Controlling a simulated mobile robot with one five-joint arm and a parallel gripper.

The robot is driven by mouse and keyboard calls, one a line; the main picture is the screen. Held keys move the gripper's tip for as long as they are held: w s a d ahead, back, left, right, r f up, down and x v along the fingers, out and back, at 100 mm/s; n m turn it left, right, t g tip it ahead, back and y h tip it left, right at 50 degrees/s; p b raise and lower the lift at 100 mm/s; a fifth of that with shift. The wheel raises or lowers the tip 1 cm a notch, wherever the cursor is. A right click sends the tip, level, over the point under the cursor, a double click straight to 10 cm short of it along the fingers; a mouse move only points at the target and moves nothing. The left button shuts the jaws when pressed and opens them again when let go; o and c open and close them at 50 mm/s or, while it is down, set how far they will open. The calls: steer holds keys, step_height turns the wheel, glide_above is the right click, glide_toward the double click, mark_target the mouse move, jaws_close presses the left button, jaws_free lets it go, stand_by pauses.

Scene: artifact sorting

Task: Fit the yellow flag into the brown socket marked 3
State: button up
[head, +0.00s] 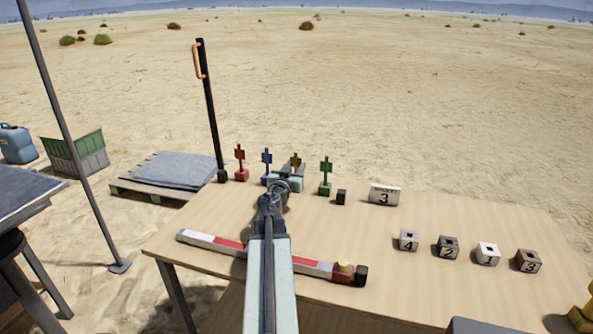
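The yellow flag (296,160) stands upright in a row of coloured flags at the back of the table, between the blue flag (266,158) and the green flag (326,170). My gripper (287,180) is at the yellow flag, and it hides the flag's lower part and base. I cannot tell whether its fingers are open or closed around the flag. The brown socket marked 3 (528,261) sits at the right end of a row of socket blocks on the right of the table. Its top hole looks empty.
Sockets marked 4 (409,240), 2 (448,247) and 1 (487,254) stand left of the brown one. A sign with a 3 (384,195) and a small black block (341,197) stand behind. A red flag (240,160) is at left. A red-and-white bar (200,239) lies in front.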

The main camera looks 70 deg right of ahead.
mark_target(296, 162)
steer(key=d, duration=0.5)
steer(key=shift+w+r, duration=0.3)
steer(key=shift+w, duration=0.05)
steer(key=shift+a, duration=0.1)
jaws_close()
steer(key=shift+r+p, duration=0.1)
steer(key=shift+p, duration=0.25)
